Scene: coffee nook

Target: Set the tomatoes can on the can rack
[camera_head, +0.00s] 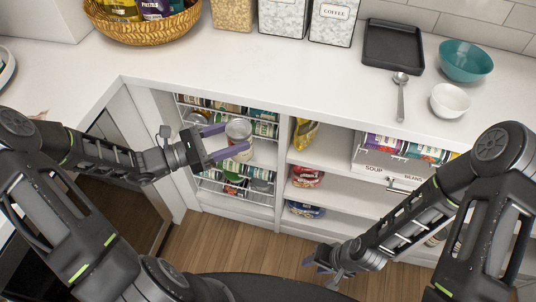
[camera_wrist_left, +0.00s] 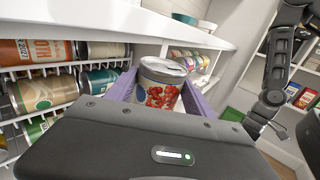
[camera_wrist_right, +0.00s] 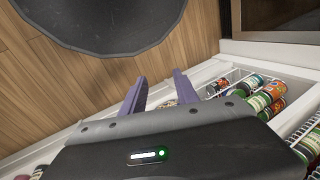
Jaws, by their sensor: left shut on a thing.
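The tomatoes can (camera_head: 239,138) is upright, with a silver lid and a label picturing red tomatoes, which shows in the left wrist view (camera_wrist_left: 161,90). My left gripper (camera_head: 231,142) is shut on it, one purple finger on each side. It is held in front of the can rack (camera_head: 235,199), white wire shelves in the left bay of the cabinet, with several cans lying on their sides. Part of the rack's middle is hidden behind my gripper and the can. My right gripper (camera_wrist_right: 160,90) has its purple fingers apart and empty, low in front of the cabinet's right bay.
The counter (camera_head: 230,68) overhangs the rack. It holds a basket (camera_head: 145,32), a black tray (camera_head: 393,46), a spoon (camera_head: 400,98) and bowls.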

